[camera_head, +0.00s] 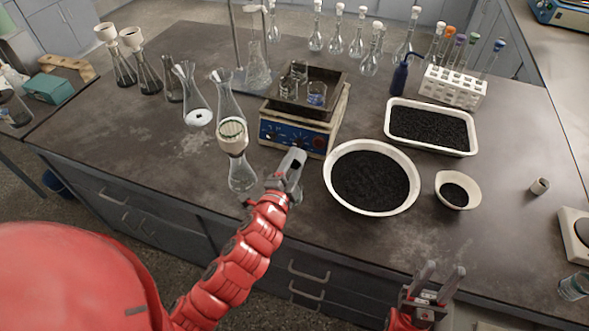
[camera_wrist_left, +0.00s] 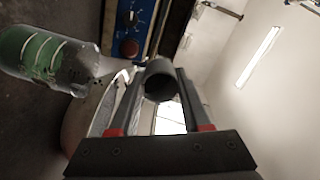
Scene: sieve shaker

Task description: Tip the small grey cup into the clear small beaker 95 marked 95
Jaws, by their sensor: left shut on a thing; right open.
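My left gripper (camera_head: 292,168) is shut on a small dark grey cup, held above the bench just in front of the shaker. In the left wrist view the small grey cup (camera_wrist_left: 160,80) sits between the two fingers, its round end facing the camera. Small clear beakers stand on the shaker's platform beyond the gripper, one at the front right (camera_head: 316,94) with something blue on it and one at the left (camera_head: 288,88). I cannot read a 95 on any of them. My right gripper (camera_head: 444,271) is open and empty near the front edge.
The shaker (camera_head: 295,134) has a blue front panel. A bowl (camera_head: 329,180) and tray (camera_head: 472,150) of black grains lie right. A small cup (camera_head: 540,185) lies far right, with bare bench around it.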

